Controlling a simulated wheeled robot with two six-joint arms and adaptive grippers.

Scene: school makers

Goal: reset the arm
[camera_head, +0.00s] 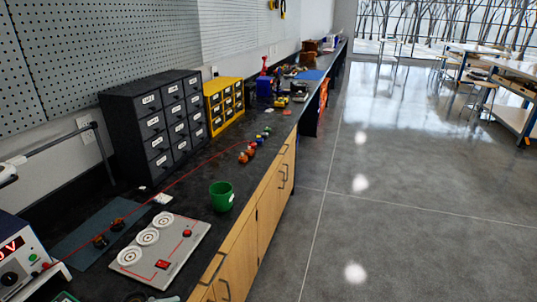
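Neither of my grippers shows in the head view. The task names no object besides the arm, and I cannot make out either of my arms for certain. A long black-topped workbench (178,222) with wooden cabinet fronts runs from the lower left away along the wall. On its near part lies a light grey panel (191,250) with several round white dials, a red button and a red switch. A green cup (222,195) stands upright behind it.
A black drawer cabinet (152,127) and a yellow drawer cabinet (223,104) stand against the pegboard wall (120,40). A power supply (22,258) is at the lower left. Small coloured pieces (247,155) lie along the bench. The grey floor (400,200) to the right is clear.

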